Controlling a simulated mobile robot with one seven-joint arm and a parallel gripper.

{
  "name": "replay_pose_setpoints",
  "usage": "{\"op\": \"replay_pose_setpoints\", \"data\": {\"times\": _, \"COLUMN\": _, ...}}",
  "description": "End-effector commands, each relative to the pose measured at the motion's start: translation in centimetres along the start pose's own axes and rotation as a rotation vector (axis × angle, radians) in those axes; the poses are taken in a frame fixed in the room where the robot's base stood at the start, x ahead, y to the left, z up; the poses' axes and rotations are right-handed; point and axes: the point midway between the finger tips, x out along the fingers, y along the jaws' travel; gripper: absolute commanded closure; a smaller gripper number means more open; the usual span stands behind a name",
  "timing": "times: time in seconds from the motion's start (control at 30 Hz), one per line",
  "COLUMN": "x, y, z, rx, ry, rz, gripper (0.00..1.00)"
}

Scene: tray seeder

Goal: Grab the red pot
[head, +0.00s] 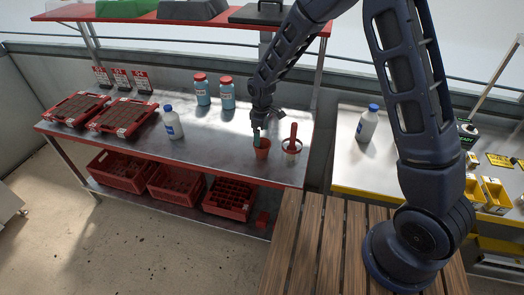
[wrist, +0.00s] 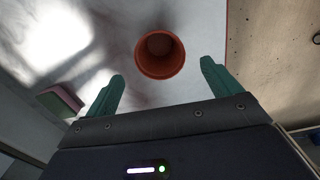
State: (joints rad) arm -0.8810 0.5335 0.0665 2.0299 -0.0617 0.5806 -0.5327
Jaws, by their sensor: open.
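The red pot (head: 262,150) is a small terracotta-coloured pot standing upright on the metal bench, near its right front part. In the wrist view the pot (wrist: 160,56) shows from above, its round open mouth facing the camera, and it looks empty. My gripper (head: 257,133) is right over the pot in the head view. In the wrist view its two green fingers (wrist: 163,79) are spread apart, with the pot ahead of their tips and between their lines. The fingers hold nothing. I cannot tell the exact height gap between fingertips and pot rim.
A pale container with a red-handled tool (head: 292,147) stands close right of the pot. A white bottle (head: 172,123), two red-lidded jars (head: 227,94) and red seed trays (head: 124,114) stand further left. A red shelf (head: 200,20) hangs above. Red crates (head: 229,198) sit below.

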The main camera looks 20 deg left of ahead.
Motion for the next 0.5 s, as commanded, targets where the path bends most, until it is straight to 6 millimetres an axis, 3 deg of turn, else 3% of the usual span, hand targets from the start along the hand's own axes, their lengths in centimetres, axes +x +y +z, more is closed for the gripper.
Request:
{"op": "replay_pose_setpoints", "data": {"times": 0.33, "x": 2.8, "y": -0.1, "z": 0.1, "rx": 0.0, "ry": -0.001, "rz": -0.001, "gripper": 0.1}}
{"op": "replay_pose_setpoints", "data": {"times": 0.5, "x": 5.1, "y": -0.1, "z": 0.2, "rx": 0.0, "ry": -0.002, "rz": -0.001, "gripper": 0.1}}
